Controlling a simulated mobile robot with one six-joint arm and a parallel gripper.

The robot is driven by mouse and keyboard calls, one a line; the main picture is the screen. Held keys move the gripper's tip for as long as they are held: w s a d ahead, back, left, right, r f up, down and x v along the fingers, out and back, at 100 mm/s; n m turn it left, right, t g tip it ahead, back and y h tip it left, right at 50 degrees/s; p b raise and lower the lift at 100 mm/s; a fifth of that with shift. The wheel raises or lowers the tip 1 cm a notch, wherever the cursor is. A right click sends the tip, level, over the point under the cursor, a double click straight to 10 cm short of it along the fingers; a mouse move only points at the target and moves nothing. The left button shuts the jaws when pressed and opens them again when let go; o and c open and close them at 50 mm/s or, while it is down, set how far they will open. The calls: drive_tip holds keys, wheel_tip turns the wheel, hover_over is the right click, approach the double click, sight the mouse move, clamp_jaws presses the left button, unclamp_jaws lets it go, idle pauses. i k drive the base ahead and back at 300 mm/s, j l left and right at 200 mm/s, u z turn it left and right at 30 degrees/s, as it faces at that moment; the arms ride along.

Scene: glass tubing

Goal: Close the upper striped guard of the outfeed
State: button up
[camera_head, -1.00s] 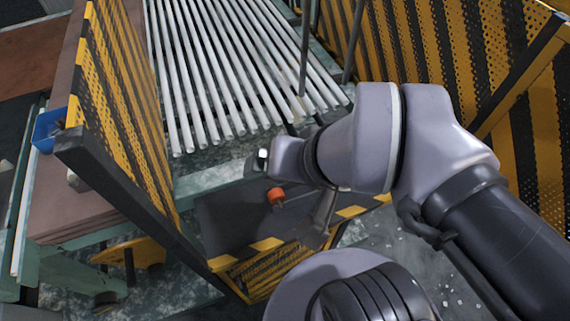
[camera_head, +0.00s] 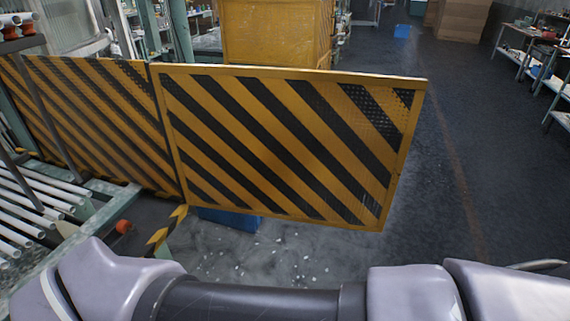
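A yellow-and-black striped guard panel (camera_head: 290,145) stands upright in the middle of the head view. Its left edge meets a second striped panel (camera_head: 95,120), and its free right edge stands out over the open floor, so it looks swung open. A lower striped piece (camera_head: 165,238) shows below its left edge. White glass tubes (camera_head: 30,215) lie on the outfeed at the left. My arm crosses the bottom of the view. My gripper is not visible.
An orange-red knob (camera_head: 123,226) sits near the outfeed's corner. A blue box (camera_head: 230,220) shows under the panel. The dark floor (camera_head: 470,130) to the right is clear. Benches (camera_head: 535,65) line the far right and brown boxes (camera_head: 460,20) stand at the back.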

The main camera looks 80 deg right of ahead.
sight(255, 144)
drive_tip(key=k+l+u, duration=0.15)
drive_tip(key=k+l, duration=0.25)
drive_tip(key=k+l+u, duration=0.2)
drive_tip(key=k+l, duration=0.15)
drive_tip(key=k, duration=0.15)
drive_tip(key=k+l+u, duration=0.1)
drive_tip(key=k+l, duration=0.2)
drive_tip(key=l, duration=0.25)
drive_tip(key=k+l, duration=0.35)
drive_tip(key=l, duration=0.2)
drive_tip(key=k+l+u, duration=0.15)
drive_tip(key=k+l, duration=0.15)
drive_tip(key=l, duration=0.25)
drive_tip(key=k+l+u, duration=0.1)
drive_tip(key=k+l, duration=0.3)
drive_tip(key=l, duration=0.3)
drive_tip(key=i+l, duration=0.15)
drive_tip(key=l, duration=0.15)
drive_tip(key=j+u, duration=0.25)
